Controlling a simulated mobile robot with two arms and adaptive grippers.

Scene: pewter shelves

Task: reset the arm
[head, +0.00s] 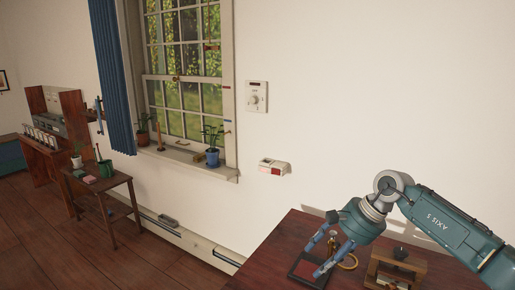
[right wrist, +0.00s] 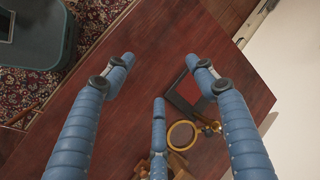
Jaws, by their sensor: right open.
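My right arm (head: 437,218) comes in from the right edge of the head view, teal with a grey joint, and reaches over a dark red wooden table (head: 270,257). My right gripper (head: 316,258) has blue fingers pointing down and left over the table. It also shows in the right wrist view (right wrist: 159,75), with its fingers spread and nothing between them. From the head, the fingers overlap a dark square tray (head: 300,277); I cannot tell the height between them. My left arm and gripper are not in view.
A brass ring on a stand (head: 346,262) is close beside the fingers. A wall with a window (head: 187,75) is behind. A small side table (head: 117,189) stands left, with open floor between.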

